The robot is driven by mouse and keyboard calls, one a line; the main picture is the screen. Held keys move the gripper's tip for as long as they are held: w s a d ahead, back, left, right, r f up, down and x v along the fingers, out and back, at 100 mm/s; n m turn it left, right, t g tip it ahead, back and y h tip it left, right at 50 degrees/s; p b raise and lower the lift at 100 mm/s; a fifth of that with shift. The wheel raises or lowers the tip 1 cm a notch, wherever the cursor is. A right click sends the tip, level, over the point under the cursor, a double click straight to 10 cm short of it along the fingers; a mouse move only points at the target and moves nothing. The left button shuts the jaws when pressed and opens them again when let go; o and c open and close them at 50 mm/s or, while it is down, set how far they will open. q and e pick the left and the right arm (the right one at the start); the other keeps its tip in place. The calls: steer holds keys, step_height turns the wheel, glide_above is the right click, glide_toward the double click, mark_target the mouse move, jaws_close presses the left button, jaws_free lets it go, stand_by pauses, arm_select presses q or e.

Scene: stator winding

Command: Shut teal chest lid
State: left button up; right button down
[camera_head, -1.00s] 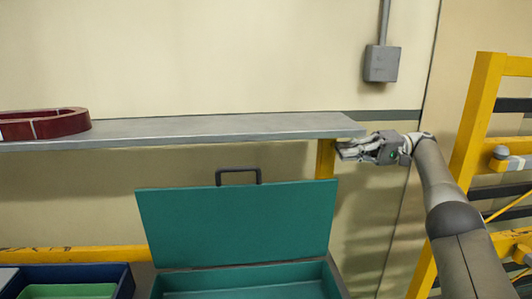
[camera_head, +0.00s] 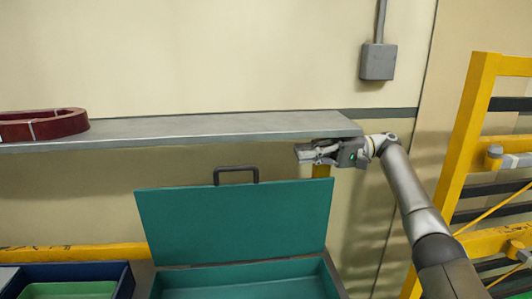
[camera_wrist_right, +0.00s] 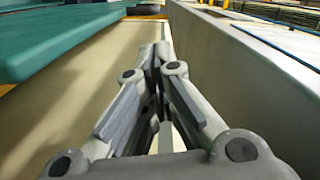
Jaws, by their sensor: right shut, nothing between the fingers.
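The teal chest (camera_head: 250,282) stands at the bottom middle of the head view. Its lid (camera_head: 235,222) is open and stands up, leaning back, with a dark handle (camera_head: 236,174) on its top edge. My right gripper (camera_head: 300,154) is shut and empty, to the right of the handle and above the lid's right top corner, just below the shelf's front edge. In the right wrist view its fingers (camera_wrist_right: 159,62) are together, and a teal panel (camera_wrist_right: 70,38) shows at the upper left. My left gripper is not in view.
A grey shelf (camera_head: 200,127) runs along the wall above the lid, with a dark red ring-shaped part (camera_head: 42,124) at its left end. A dark blue bin (camera_head: 75,272) stands left of the chest. A yellow frame (camera_head: 466,150) stands at the right.

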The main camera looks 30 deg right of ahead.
steer(key=p+x, duration=0.3)
steer(key=x, duration=0.7)
steer(key=shift+s, duration=0.1)
